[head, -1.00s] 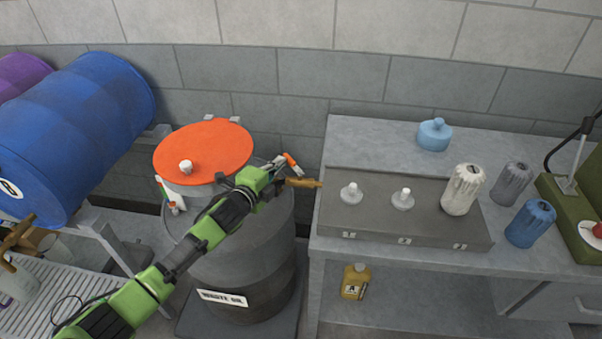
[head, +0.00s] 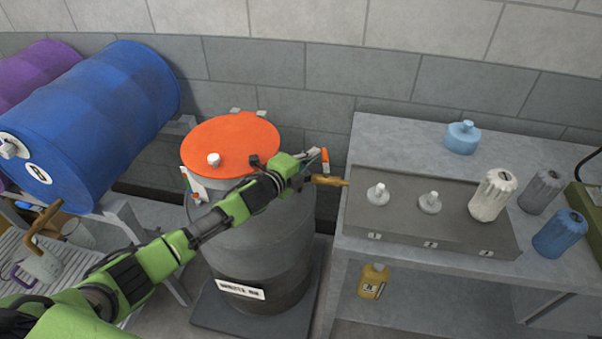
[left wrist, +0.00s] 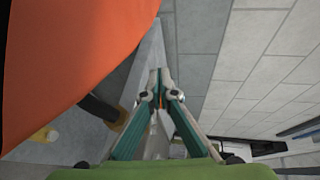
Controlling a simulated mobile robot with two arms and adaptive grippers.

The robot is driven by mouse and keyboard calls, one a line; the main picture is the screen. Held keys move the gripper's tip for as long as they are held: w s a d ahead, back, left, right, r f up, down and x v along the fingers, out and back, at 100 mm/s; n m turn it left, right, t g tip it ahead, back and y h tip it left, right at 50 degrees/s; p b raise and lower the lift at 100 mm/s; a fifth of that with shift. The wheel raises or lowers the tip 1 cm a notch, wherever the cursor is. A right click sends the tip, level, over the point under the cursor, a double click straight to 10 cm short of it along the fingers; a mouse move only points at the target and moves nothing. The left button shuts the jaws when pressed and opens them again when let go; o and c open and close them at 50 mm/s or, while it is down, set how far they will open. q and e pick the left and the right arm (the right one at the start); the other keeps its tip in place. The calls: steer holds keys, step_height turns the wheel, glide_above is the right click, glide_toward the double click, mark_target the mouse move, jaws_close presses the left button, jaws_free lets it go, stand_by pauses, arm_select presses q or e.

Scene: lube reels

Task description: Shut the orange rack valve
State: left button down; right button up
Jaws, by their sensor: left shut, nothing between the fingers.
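A small orange-and-white lever (head: 325,160) stands nearly upright beside a brass-coloured spout (head: 330,181); this looks like the orange valve. My left gripper (head: 306,170) is at the lever's left, with its fingers partly hidden by the green wrist. In the left wrist view my left gripper (left wrist: 160,95) has its fingertips together with nothing held. A sliver of orange shows between the fingers, and whether they touch the lever cannot be told. My right gripper is not in view.
An orange lid (head: 240,140) lies above the grey waste oil drum (head: 290,245), close under my arm. Right is a bench with a grey tray (head: 405,230) and several containers. A blue drum (head: 100,120) lies on the rack at left.

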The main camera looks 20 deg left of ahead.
arm_select(q)
steer(key=v, duration=1.1)
steer(key=shift+s+a, duration=0.25)
steer(key=shift+s, duration=0.1)
steer(key=shift+r, duration=0.1)
